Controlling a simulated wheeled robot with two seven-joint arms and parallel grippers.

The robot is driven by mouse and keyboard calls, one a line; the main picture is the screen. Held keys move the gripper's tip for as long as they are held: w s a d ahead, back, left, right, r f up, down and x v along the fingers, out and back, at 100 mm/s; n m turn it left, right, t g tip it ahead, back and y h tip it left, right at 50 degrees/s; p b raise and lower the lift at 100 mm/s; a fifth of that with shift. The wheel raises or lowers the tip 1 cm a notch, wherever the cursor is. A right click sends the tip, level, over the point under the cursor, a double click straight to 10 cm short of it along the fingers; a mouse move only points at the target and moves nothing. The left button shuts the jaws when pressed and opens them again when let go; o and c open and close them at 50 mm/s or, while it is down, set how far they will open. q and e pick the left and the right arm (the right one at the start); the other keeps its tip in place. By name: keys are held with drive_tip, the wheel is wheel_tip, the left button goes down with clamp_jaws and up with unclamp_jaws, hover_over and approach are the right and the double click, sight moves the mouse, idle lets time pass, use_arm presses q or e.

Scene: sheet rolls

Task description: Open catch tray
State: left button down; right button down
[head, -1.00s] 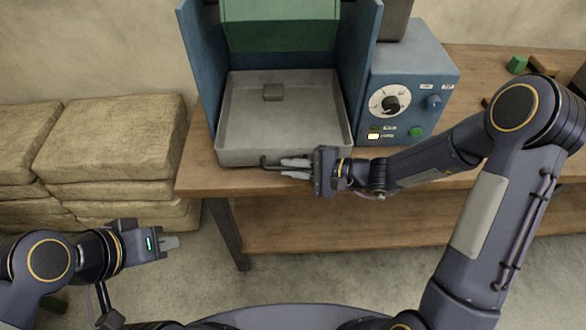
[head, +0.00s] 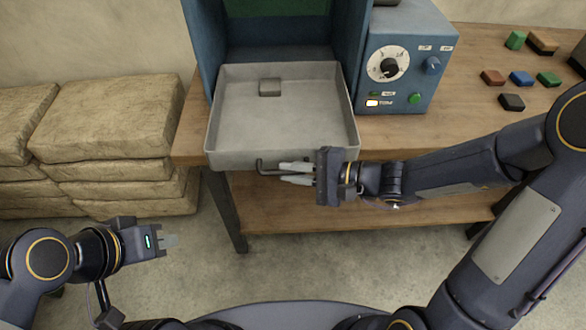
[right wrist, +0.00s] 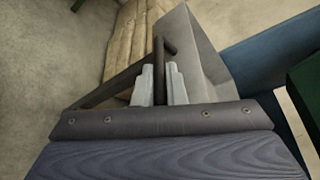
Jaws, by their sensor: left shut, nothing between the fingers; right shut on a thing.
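The grey catch tray (head: 225,118) sits at the bottom of the blue machine and sticks out past the table's front edge in the head view. A small grey block (head: 270,87) lies in it. A dark bar handle (head: 262,170) runs along the tray's front; it also shows in the right wrist view (right wrist: 159,75). My right gripper (head: 284,174) is shut on the handle, its pale fingers on either side of the bar. My left gripper (head: 172,241) is shut and empty, low over the floor at the left, away from the tray.
The blue machine's control box (head: 410,60) has a dial, a knob and a green button. Several small coloured blocks (head: 521,79) lie on the table's right side. Stacked tan sacks (head: 105,118) stand left of the wooden table (head: 190,140). The floor in front is clear.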

drive_tip(key=c, duration=1.5)
unclamp_jaws()
drive_tip(key=shift+d, duration=0.1)
drive_tip(key=v, duration=0.7)
drive_tip(key=shift+s+d+p, duration=0.15)
drive_tip(key=shift+d+p, duration=0.15)
drive_tip(key=shift+r, duration=0.1)
